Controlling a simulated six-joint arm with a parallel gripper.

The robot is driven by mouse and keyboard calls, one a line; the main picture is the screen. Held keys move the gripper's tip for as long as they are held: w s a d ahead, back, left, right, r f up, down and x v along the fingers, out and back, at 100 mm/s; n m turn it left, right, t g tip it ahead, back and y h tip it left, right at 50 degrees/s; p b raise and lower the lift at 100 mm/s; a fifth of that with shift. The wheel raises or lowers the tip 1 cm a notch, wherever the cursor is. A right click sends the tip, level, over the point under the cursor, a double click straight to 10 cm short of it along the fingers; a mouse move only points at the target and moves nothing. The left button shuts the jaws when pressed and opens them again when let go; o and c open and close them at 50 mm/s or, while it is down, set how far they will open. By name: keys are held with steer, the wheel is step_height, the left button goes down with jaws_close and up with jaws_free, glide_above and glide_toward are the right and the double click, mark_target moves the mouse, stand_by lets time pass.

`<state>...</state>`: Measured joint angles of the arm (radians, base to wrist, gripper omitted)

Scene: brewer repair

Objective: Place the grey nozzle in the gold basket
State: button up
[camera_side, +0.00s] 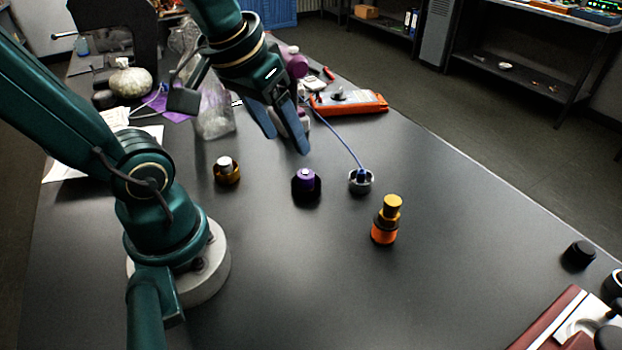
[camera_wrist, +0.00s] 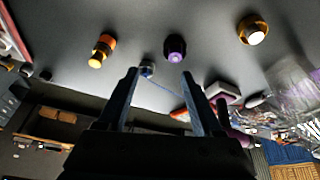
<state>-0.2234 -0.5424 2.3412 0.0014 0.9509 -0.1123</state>
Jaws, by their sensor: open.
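The gold basket (camera_side: 227,178) stands on the black table left of centre, with a pale grey-white piece (camera_side: 225,163), which looks like the grey nozzle, upright in its top. The basket (camera_wrist: 246,25) and the pale piece (camera_wrist: 256,37) also show at upper right in the wrist view. My gripper (camera_side: 287,144) is open and empty. It hangs above the table, right of the gold basket and behind the purple piece, clear of both. Its two fingers show apart in the wrist view (camera_wrist: 160,73).
A purple-topped dark piece (camera_side: 306,186), a grey cup with a blue cable (camera_side: 360,184) and a gold-topped orange piece (camera_side: 386,224) stand to the right. An orange meter (camera_side: 350,103) and clutter lie behind.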

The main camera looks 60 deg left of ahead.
steer(key=d+m, duration=0.1)
steer(key=s+d+m+t, duration=0.1)
steer(key=s+d+m+h, duration=0.1)
steer(key=d, duration=0.1)
steer(key=shift+s+f+m, duration=0.25)
steer(key=shift+f+m, duration=0.05)
steer(key=shift+m, duration=0.1)
stand_by(0.9)
